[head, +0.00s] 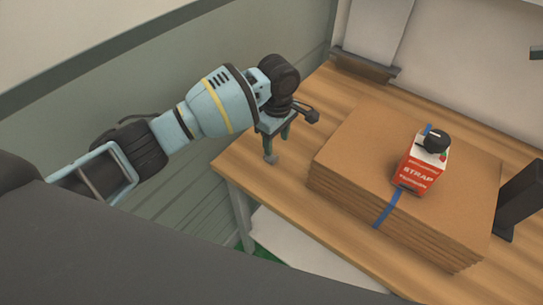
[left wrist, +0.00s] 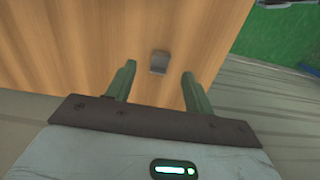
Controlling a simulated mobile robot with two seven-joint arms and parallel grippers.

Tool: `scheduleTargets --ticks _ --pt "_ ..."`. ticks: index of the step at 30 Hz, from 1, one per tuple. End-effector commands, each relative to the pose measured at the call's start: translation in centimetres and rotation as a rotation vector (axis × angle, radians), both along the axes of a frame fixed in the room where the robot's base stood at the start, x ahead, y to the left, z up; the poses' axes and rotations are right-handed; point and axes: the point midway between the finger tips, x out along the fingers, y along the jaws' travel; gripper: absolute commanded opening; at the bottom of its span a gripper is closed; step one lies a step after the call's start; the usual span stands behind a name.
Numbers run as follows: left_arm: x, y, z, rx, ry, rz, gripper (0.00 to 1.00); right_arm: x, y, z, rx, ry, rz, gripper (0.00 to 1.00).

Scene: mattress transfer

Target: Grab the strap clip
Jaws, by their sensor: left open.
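A small grey clip (head: 270,158) lies on the wooden table near its left corner. In the left wrist view the clip (left wrist: 158,62) lies just beyond and between the two green fingertips. My left gripper (head: 276,138) is open and empty, pointing down close above the clip. In the left wrist view the gripper (left wrist: 158,75) has a finger on each side, with a clear gap between them and no visible contact with the clip. My right gripper does not show.
A stack of cardboard sheets (head: 345,150) with a blue strap (head: 388,207) lies on the table (head: 320,95). A red and white strap box (head: 415,172) with a black knob sits on it. A black upright object (head: 519,198) stands at the right. Table room is free left of the stack.

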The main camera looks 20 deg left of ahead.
Motion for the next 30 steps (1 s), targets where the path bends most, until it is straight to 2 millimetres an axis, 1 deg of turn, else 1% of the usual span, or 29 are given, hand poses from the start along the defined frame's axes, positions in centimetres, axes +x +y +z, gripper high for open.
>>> scheduleTargets --ticks 1,8,15,18,21,27,28,30 --pt "-0.1 0.1 -0.8 0.002 0.005 0.001 0.53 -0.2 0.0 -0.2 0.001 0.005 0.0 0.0" --pt "-0.1 0.1 -1.4 0.0 0.001 0.0 0.53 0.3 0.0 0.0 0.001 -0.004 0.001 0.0" --pt "-0.6 0.4 -4.8 0.001 0.005 0.0 0.53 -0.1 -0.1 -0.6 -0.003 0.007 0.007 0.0" --pt "-0.6 0.4 -5.8 0.001 0.005 0.0 0.53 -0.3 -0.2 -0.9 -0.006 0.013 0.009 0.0" --pt "-0.5 0.3 -6.2 0.0 0.002 0.0 0.53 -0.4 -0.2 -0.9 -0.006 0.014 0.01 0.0" --pt "-0.5 0.3 -6.2 -0.001 0.0 0.0 0.53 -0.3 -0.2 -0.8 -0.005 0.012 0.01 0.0" --pt "-0.5 0.3 -6.1 -0.001 0.0 0.0 0.51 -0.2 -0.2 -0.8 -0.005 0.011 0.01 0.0" --pt "-0.5 0.3 -6.1 0.0 0.001 0.0 0.42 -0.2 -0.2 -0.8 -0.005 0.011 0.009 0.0"
